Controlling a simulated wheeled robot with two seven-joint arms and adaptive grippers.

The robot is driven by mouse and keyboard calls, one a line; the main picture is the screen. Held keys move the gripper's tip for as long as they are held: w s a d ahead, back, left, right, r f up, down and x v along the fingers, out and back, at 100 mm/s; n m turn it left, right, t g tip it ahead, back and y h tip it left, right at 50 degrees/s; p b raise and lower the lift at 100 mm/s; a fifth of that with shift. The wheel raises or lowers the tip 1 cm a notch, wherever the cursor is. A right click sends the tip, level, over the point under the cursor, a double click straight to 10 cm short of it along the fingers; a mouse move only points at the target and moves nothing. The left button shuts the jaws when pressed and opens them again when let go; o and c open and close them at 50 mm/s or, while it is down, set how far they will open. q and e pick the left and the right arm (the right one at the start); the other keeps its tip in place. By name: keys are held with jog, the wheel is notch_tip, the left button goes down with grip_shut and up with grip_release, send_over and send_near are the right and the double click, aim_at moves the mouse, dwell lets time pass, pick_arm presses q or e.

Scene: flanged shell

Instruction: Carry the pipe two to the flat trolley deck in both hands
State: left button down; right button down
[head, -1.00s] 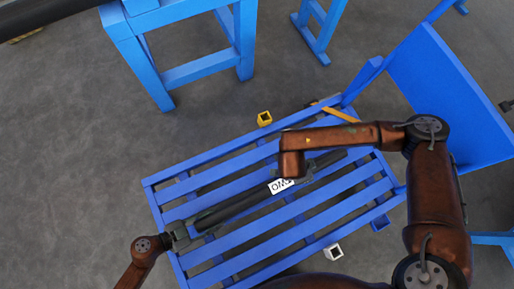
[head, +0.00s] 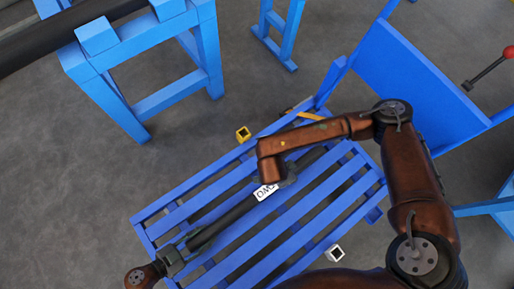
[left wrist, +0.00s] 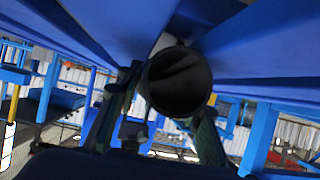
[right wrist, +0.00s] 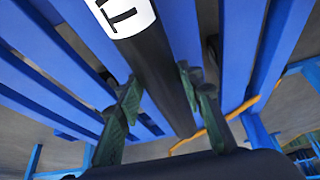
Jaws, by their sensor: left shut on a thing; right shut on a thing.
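The black pipe two (head: 232,214) has a white label reading TWO (head: 265,191). It lies lengthwise over a blue slatted deck (head: 300,222), at a slant; I cannot tell whether it touches the slats. My left gripper (head: 180,258) is shut on its lower-left end, and its round open end (left wrist: 178,82) shows between the fingers in the left wrist view. My right gripper (head: 287,178) is shut on the pipe past the label, partly hidden by my arm. The right wrist view shows the pipe (right wrist: 163,75) between the fingers (right wrist: 165,105).
A blue stand (head: 145,105) carries another dark pipe (head: 60,42) at the upper left. A blue upright panel (head: 400,75) rises beyond the deck, with a red-knobbed lever (head: 508,52) at right. Grey floor is clear at left.

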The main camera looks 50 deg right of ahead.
pick_arm(q)
jog(key=c, duration=1.7)
grip_release()
jog(key=shift+w+a, duration=0.15)
pick_arm(e)
jog(key=c, duration=1.7)
grip_release()
jog(key=shift+d, duration=0.35)
pick_arm(q)
jog(key=o, duration=0.3)
jog(key=shift+d+r, duration=0.2)
jog(key=shift+d, duration=0.1)
pick_arm(e)
jog(key=o, duration=0.3)
jog(key=shift+s+a, duration=0.1)
jog(key=shift+a, duration=0.2)
pick_arm(q)
jog(key=shift+o, duration=0.4)
jog(key=shift+s+d+r, duration=0.35)
jog(key=shift+d+r, duration=0.1)
pick_arm(e)
jog(key=shift+o, duration=0.4)
jog(key=shift+s+a+r, duration=0.15)
jog(key=shift+s+a, duration=0.05)
jog(key=shift+a, duration=0.3)
pick_arm(q)
jog(key=shift+r, duration=0.1)
